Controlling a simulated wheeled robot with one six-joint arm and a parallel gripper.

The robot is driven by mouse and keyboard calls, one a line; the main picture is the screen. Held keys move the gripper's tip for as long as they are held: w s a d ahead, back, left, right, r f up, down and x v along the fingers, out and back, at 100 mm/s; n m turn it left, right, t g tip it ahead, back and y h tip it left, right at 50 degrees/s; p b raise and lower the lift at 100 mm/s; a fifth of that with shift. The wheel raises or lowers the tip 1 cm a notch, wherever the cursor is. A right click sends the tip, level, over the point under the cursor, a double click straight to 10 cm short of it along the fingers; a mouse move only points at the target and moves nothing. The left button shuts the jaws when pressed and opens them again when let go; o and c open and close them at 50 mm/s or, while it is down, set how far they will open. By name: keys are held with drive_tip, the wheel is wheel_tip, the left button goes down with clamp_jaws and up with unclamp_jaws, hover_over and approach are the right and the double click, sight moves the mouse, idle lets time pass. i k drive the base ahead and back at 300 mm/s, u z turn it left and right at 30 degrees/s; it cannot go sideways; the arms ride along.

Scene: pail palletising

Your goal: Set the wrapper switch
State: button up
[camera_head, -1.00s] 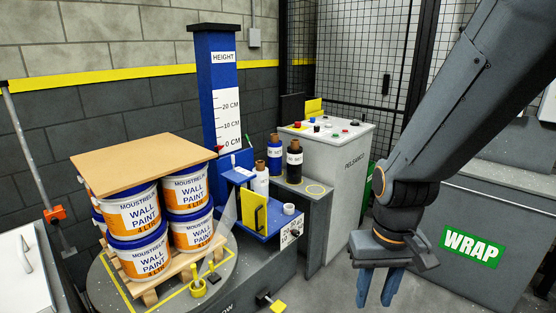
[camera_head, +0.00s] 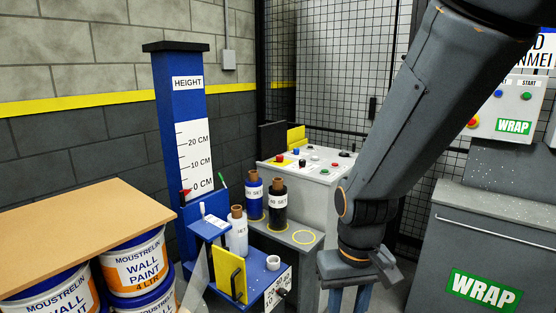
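My gripper (camera_head: 348,298) hangs fingers down in the lower middle, left of and below the panel and touching nothing visible. Its two fingers stand apart with nothing between them; their tips are near the bottom edge.
A blue wrapper column (camera_head: 183,110) with a height scale stands left of centre. Film rolls (camera_head: 278,201) stand beside a grey cabinet (camera_head: 310,172) with several buttons. Wall paint pails (camera_head: 135,262) under a board (camera_head: 85,235) fill the lower left. A grey WRAP unit (camera_head: 465,235) is at right.

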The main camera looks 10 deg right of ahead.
sight(279, 158)
drive_tip(key=k, duration=0.5)
drive_tip(key=z, duration=0.6)
drive_tip(key=i, duration=0.55)
drive_tip(key=z, duration=0.5)
drive_tip(key=i, duration=1.25)
drive_tip(key=u, duration=0.55)
drive_tip(key=i, duration=0.75)
drive_tip(key=u, duration=1.3)
drive_tip(key=i, duration=0.45)
drive_tip(key=u, duration=0.4)
